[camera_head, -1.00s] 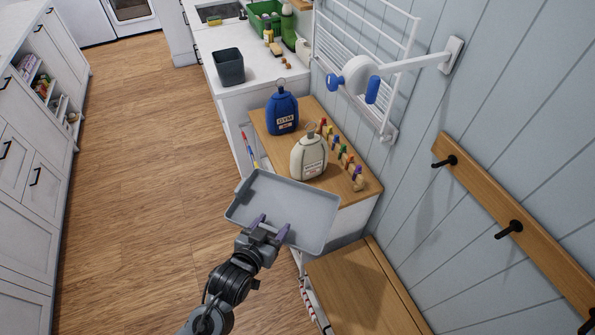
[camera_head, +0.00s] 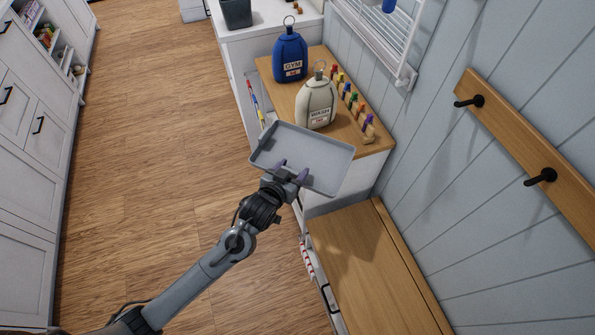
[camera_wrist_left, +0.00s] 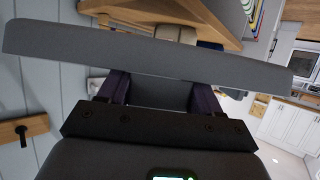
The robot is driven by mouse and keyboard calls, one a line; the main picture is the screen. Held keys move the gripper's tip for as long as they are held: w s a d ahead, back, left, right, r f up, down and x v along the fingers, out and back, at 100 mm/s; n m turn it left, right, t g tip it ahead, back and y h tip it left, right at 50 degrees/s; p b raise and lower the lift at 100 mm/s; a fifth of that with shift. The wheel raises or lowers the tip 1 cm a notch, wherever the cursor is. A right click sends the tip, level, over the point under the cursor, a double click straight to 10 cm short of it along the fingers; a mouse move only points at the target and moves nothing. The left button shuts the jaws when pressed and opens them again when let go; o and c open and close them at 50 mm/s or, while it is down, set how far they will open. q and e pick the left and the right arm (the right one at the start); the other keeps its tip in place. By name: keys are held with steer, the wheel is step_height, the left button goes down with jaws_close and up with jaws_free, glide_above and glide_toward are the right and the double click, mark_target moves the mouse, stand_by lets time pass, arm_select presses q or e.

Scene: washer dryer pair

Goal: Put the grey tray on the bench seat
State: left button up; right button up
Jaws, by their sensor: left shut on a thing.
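The grey tray (camera_head: 310,155) is a shallow rectangle with a raised rim. My left gripper (camera_head: 291,173) is shut on the near edge of the grey tray and holds it in the air. In the left wrist view the tray (camera_wrist_left: 150,55) spans the picture between and beyond the two fingers (camera_wrist_left: 153,92). The bench seat (camera_head: 370,275) is a bare wooden top at the lower right, nearer than the tray in the head view. The tray appears in front of the wooden cabinet's near left corner. My right gripper does not show.
A wall rail with black hooks (camera_head: 525,140) is at the right. Wood floor (camera_head: 160,150) is open at left.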

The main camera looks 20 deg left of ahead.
mark_target(303, 159)
arm_select(q)
steer(key=x, duration=0.2)
steer(key=shift+w+d+f, duration=0.15)
steer(key=shift+w+f, duration=0.1)
steer(key=shift+f, duration=0.2)
steer(key=shift+w+f+b, duration=0.2)
steer(key=shift+w+b, duration=0.1)
steer(key=shift+w, duration=0.15)
steer(key=shift+f+b, duration=0.5)
steer(key=shift+f, duration=1.5)
steer(key=shift+f, duration=0.15)
steer(key=o, duration=1.1)
steer(key=shift+o, duration=0.2)
